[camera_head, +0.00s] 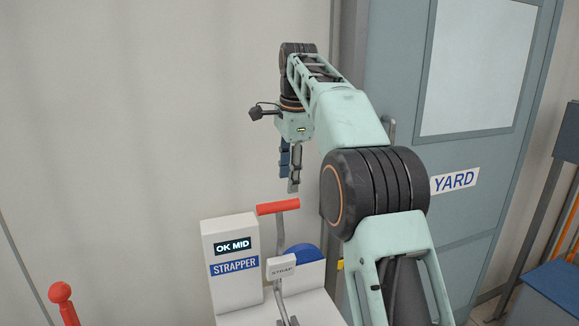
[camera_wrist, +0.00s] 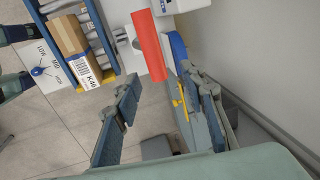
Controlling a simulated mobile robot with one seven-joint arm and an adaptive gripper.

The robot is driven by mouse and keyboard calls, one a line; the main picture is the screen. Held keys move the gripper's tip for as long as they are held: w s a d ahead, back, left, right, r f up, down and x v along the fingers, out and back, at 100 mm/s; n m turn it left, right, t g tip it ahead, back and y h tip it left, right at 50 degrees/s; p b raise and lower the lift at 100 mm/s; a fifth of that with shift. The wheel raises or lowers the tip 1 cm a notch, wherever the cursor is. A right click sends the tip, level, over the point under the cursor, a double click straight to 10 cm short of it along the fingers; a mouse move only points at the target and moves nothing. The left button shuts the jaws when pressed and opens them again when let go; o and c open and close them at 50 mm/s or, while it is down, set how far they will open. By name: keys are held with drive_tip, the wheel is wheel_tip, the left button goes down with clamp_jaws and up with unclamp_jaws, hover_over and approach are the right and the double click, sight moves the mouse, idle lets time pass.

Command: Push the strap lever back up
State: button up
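The strapper (camera_head: 230,290) is a white machine at the bottom middle of the head view; its display reads "OK MID". Its strap lever has a grey rod, a plate marked "STRAP" (camera_head: 281,271) and a red bar handle (camera_head: 278,207). The lever stands roughly upright. My gripper (camera_head: 290,178) points down just above the handle, with no clear contact. In the wrist view, my gripper (camera_wrist: 160,82) is open, its two fingers wide apart. The red handle (camera_wrist: 145,45) lies beyond and between the fingertips, and nothing is held.
A blue round part (camera_head: 303,253) sits behind the lever. A red knob (camera_head: 60,292) stands at the lower left. A grey door marked "YARD" (camera_head: 455,180) is behind my arm. The wrist view shows a blue shelf with a cardboard box (camera_wrist: 68,35). The wall left of my gripper is clear.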

drive_tip(key=shift+v, duration=1.45)
